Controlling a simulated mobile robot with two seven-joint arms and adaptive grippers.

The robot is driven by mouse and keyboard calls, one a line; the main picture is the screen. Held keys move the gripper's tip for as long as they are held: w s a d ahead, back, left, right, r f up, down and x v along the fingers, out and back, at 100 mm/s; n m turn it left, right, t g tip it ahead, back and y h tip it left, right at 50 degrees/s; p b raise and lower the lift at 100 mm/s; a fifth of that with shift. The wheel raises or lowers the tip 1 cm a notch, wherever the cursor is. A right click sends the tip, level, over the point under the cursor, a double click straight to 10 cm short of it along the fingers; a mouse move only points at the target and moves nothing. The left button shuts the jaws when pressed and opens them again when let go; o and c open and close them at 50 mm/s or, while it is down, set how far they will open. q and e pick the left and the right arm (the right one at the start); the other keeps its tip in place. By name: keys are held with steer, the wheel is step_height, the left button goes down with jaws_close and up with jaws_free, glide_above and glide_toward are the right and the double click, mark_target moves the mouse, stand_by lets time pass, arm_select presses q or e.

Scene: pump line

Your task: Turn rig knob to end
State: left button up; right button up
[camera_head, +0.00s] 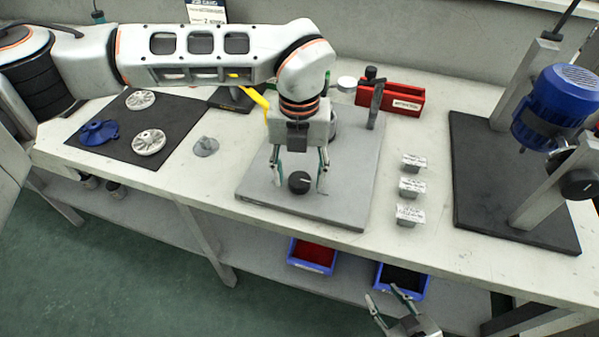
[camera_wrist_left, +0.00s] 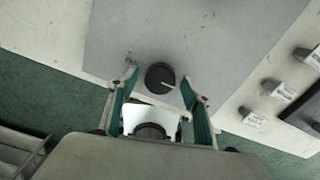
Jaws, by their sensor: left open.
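The rig knob (camera_head: 299,182) is a round black knob on the front part of a grey rig plate (camera_head: 346,200).
Three small grey labelled blocks (camera_head: 411,187) stand right of the plate. A red bin (camera_head: 402,101) is behind it. A blue motor (camera_head: 556,105) on a stand is at the right. A dark mat (camera_head: 118,142) with discs lies left. Blue bins (camera_head: 313,255) sit below.

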steer(key=shift+w+r, duration=0.1)
arm_select(q)
steer(key=c, duration=1.1)
arm_select(e)
steer(key=shift+w+r, duration=0.1)
steer(key=shift+r, duration=0.1)
